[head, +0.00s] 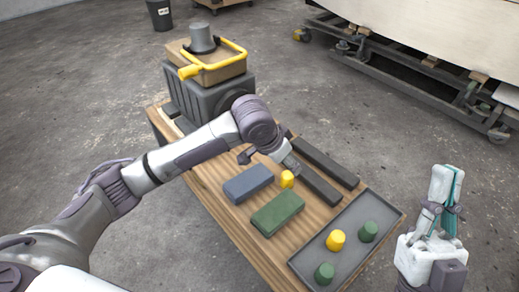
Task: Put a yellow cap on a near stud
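A yellow cap (287,179) is on the wooden bench beside the tip of my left gripper (293,165). Whether the gripper holds it or is only next to it, I cannot tell. Another yellow cap (336,240) stands in the grey tray (310,257) at the bench's near right end. One green cap (368,231) stands to its right and another green cap (324,273) in front of it. My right gripper (447,190) points up, to the right of the bench and away from the caps. Its finger gap is unclear. I cannot make out a stud for certain.
A blue-grey block (248,184), a green block (277,213) and dark bars (325,163) lie on the bench. A dark case (208,98) with a yellow-handled tool box (212,68) stands at its far end. A plywood hull (440,30) on a trolley is at upper right.

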